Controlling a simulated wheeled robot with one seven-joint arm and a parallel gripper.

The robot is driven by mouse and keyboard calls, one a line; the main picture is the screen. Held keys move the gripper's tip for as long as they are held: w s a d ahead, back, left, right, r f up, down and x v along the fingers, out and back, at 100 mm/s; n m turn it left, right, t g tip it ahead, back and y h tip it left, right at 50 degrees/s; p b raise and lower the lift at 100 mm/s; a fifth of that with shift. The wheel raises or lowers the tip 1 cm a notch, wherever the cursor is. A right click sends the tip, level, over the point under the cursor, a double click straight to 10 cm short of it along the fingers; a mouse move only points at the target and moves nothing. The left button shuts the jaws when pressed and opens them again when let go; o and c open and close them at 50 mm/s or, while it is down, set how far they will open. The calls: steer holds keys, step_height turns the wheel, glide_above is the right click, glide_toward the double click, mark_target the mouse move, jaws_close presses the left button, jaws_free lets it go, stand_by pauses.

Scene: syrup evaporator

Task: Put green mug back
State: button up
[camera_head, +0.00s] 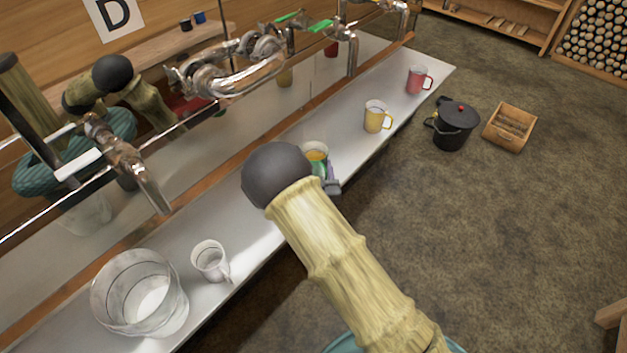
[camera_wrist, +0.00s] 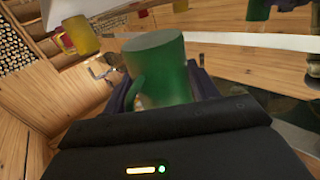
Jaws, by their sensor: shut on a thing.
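The green mug (camera_head: 319,168) is over or on the pale counter (camera_head: 342,108), near its middle, partly hidden behind my arm in the head view. An amber patch shows inside its rim. In the wrist view the green mug (camera_wrist: 158,72) fills the space between the two fingers, its handle toward the left. My gripper (camera_head: 331,186) is shut on it; the wrist view also shows the gripper (camera_wrist: 160,92). I cannot tell whether the mug's base touches the counter.
A yellow mug (camera_head: 376,117) and a red mug (camera_head: 418,80) stand farther along the counter. A white mug (camera_head: 210,260) and a glass bucket (camera_head: 140,293) stand nearer. Metal taps (camera_head: 128,164) overhang the counter. A black pot (camera_head: 455,126) and wooden crate (camera_head: 510,127) are on the floor.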

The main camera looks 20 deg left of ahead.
steer(key=shift+a, duration=0.1)
step_height(320, 180, down, 4)
steer(key=b, duration=0.2)
steer(key=shift+f+b, duration=0.1)
steer(key=shift+b, duration=0.2)
steer(key=shift+a+f, duration=0.2)
steer(key=shift+f, duration=0.05)
steer(key=shift+a+f, duration=0.1)
steer(key=shift+a, duration=0.05)
steer(key=shift+w, duration=0.2)
steer(key=o, duration=1.3)
steer(key=shift+f, duration=0.1)
steer(key=shift+o, duration=0.2)
